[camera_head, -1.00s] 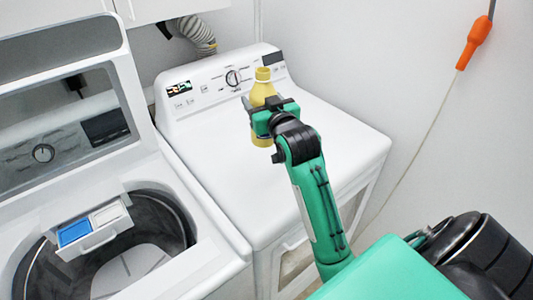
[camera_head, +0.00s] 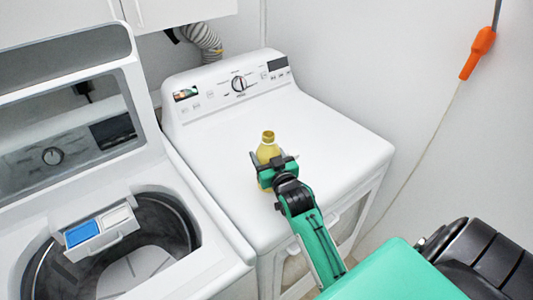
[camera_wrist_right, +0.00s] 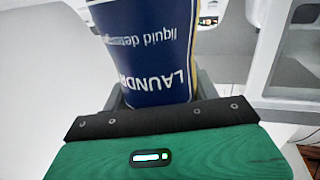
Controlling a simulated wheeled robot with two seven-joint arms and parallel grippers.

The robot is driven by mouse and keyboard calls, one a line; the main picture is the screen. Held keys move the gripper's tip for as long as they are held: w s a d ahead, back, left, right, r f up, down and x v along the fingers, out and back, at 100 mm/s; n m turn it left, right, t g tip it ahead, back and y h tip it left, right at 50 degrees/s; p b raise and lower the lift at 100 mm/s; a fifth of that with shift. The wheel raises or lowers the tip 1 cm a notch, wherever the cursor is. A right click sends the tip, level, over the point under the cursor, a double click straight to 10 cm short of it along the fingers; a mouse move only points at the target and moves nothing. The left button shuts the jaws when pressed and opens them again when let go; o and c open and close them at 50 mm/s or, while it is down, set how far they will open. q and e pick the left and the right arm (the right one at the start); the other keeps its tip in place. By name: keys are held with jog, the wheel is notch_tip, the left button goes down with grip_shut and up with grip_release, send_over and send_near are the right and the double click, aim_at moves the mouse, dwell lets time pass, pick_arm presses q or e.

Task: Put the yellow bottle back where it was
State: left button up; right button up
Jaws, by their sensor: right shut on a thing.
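The yellow bottle (camera_head: 268,148) is upright over the white top of the dryer (camera_head: 330,150), left of its middle. My right gripper (camera_head: 272,165) is shut around the bottle's body. In the right wrist view the bottle's blue label (camera_wrist_right: 150,55) fills the upper middle, with its lettering upside down, close against the gripper. The bottle's lower part is hidden behind the gripper in the head view, so I cannot tell whether its base touches the dryer top. My left gripper is not in view.
The open washer (camera_head: 215,262) stands at the left, with its lid raised and a detergent drawer (camera_head: 100,232) over the drum. The dryer's control panel (camera_head: 220,92) rises at the back. The dryer top is clear around the bottle. An orange handle (camera_head: 478,52) hangs at the right wall.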

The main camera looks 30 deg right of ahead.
jog(key=shift+f, duration=0.15)
jog(key=o, duration=1.3)
jog(key=shift+r, duration=0.2)
jog(key=shift+s+a+f, duration=0.1)
jog(key=shift+s+f, duration=0.1)
jog(key=shift+s, duration=0.15)
jog(key=shift+s+a+r+b, duration=0.1)
jog(key=shift+s+a+b, duration=0.35)
jog(key=shift+s, duration=1.4)
jog(key=shift+s+a+b, duration=0.2)
jog(key=shift+s+b, duration=0.4)
jog(key=shift+s, duration=1.25)
jog(key=shift+s+a+r+b, duration=0.1)
jog(key=shift+s+a+b, duration=0.35)
jog(key=shift+s, duration=1.4)
jog(key=shift+d+f, duration=0.1)
